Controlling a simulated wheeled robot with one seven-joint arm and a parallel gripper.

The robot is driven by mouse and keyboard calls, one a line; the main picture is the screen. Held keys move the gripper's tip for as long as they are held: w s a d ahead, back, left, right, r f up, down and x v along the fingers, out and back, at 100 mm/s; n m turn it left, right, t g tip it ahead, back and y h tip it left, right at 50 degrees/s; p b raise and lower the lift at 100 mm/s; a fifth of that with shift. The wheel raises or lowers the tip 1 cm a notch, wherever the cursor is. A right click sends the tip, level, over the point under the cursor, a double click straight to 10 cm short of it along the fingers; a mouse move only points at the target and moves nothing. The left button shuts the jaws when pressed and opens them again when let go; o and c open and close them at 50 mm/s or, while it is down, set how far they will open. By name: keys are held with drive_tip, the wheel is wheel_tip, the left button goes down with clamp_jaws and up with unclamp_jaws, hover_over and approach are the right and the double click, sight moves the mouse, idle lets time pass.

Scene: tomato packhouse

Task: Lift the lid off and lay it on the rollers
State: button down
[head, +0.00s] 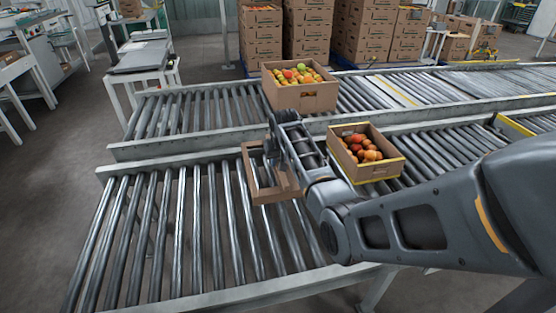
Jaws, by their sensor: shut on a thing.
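The lid (275,196) is a brown cardboard piece that looks like a frame, with rollers showing through its middle. It is at the near roller conveyor (200,235), left of an open box (379,172) with red and orange tomatoes inside. My gripper (268,150) is shut on the lid near its upper side; my wrist hides part of the lid and most of the fingers. I cannot tell whether the lid touches the rollers or hangs just above them.
A larger open box (305,96) of mixed tomatoes stands on the far conveyor (190,111). A metal rail (150,153) runs between the two conveyors. The near conveyor's left rollers are clear. Stacked cartons (307,30) stand behind.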

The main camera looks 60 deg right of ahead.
drive_tip(key=shift+f+b, duration=1.35)
drive_tip(key=shift+f, duration=0.9)
drive_tip(key=c, duration=0.9)
unclamp_jaws()
drive_tip(key=shift+c, duration=0.2)
drive_tip(key=c, duration=0.3)
drive_tip(key=shift+r, duration=0.15)
wheel_tip(320, 180, up, 6)
drive_tip(key=p, duration=0.6)
